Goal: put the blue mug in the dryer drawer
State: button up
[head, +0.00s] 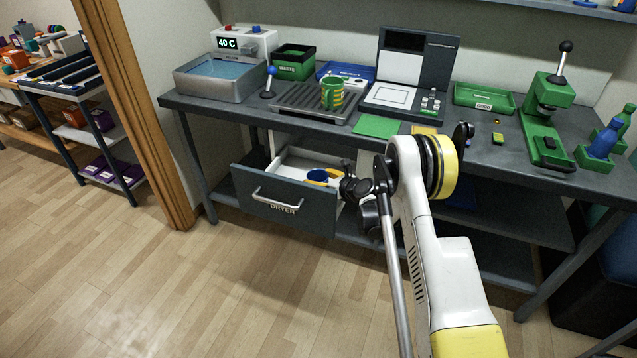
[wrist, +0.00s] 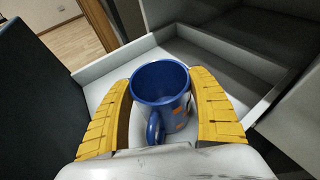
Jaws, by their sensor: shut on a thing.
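The blue mug (head: 318,176) is inside the open dryer drawer (head: 240,186) under the bench. In the wrist view the blue mug (wrist: 160,88) is upright with its handle toward my palm and orange marks on its side. My gripper (head: 324,179) reaches into the drawer, and its yellow fingers (wrist: 160,100) are closed on both sides of the mug. The drawer's white floor and walls (wrist: 215,58) show around it. I cannot tell whether the mug's base touches the drawer floor.
A green striped mug (head: 332,94) stands on the grey rack (head: 290,98) on the bench above. A water bath (head: 222,78) reading 40 C is at the back left. A green press (head: 546,120) stands at the right. The floor before the drawer is clear.

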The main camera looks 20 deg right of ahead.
jog(key=shift+r, duration=0.1)
jog(key=shift+f, duration=0.2)
jog(key=o, duration=1.4)
jog(key=shift+r, duration=0.15)
jog(key=shift+p+v, duration=1.55)
jog(key=shift+v, duration=2.25)
